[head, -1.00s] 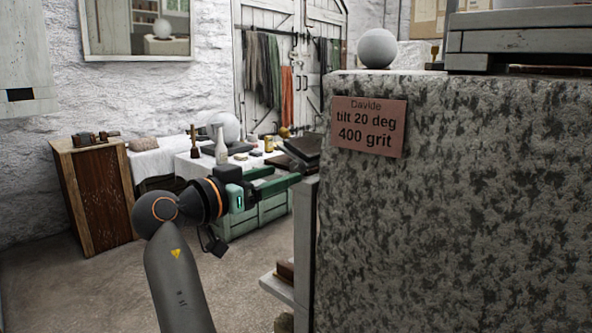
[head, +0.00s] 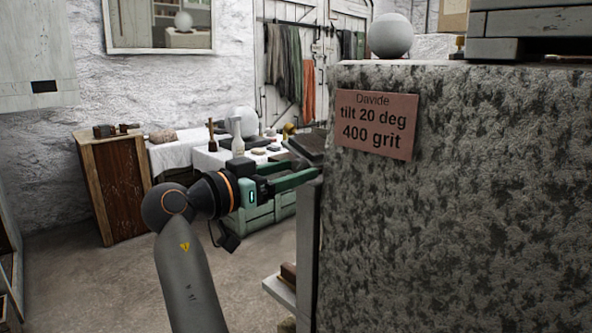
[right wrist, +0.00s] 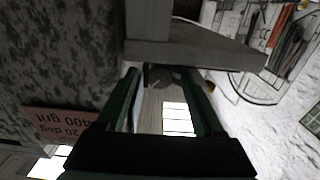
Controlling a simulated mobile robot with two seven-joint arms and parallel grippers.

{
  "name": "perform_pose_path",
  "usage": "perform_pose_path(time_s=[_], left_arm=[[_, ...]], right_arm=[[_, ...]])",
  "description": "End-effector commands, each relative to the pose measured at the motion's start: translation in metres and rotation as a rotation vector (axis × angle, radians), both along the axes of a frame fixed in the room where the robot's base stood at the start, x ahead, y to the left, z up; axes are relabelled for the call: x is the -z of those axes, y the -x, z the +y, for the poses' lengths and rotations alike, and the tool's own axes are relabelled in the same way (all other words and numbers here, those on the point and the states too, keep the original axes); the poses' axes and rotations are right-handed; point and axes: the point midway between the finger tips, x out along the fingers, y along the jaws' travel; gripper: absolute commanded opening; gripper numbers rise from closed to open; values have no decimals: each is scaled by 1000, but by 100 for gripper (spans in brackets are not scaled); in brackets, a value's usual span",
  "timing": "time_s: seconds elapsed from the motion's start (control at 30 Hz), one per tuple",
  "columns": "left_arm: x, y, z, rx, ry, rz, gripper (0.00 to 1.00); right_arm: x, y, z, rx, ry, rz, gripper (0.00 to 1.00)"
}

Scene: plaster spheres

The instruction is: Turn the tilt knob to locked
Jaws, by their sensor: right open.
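No tilt knob can be made out clearly in either view. My right gripper (head: 316,174) is open, its green fingers pointing right toward the left edge of the large speckled stone block (head: 450,220). In the right wrist view, its two fingers (right wrist: 162,74) stand apart. A small rounded grey shape (right wrist: 165,78) shows near their tips; I cannot tell what it is. A copper-coloured plate (head: 376,125) on the block reads "Davide, tilt 20 deg, 400 grit". My left gripper is out of view.
A plaster sphere (head: 390,36) rests on top of the block. A wooden cabinet (head: 118,185) and a cloth-covered table with another sphere (head: 240,121) stand behind my right arm. Bare floor (head: 90,285) lies at the lower left.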

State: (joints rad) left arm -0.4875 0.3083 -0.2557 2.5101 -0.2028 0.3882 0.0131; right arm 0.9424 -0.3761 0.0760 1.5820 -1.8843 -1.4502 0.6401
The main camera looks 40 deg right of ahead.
Motion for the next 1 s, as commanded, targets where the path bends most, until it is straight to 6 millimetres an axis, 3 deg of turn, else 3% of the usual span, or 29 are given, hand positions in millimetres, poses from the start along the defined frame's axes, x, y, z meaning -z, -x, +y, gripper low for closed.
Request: perform_pose_path(time_s=[0.37, 1.0], left_arm=[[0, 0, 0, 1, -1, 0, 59], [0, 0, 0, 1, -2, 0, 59]], right_arm=[[0, 0, 1, -1, 0, 0, 69], [0, 0, 1, 0, -1, 0, 0]])
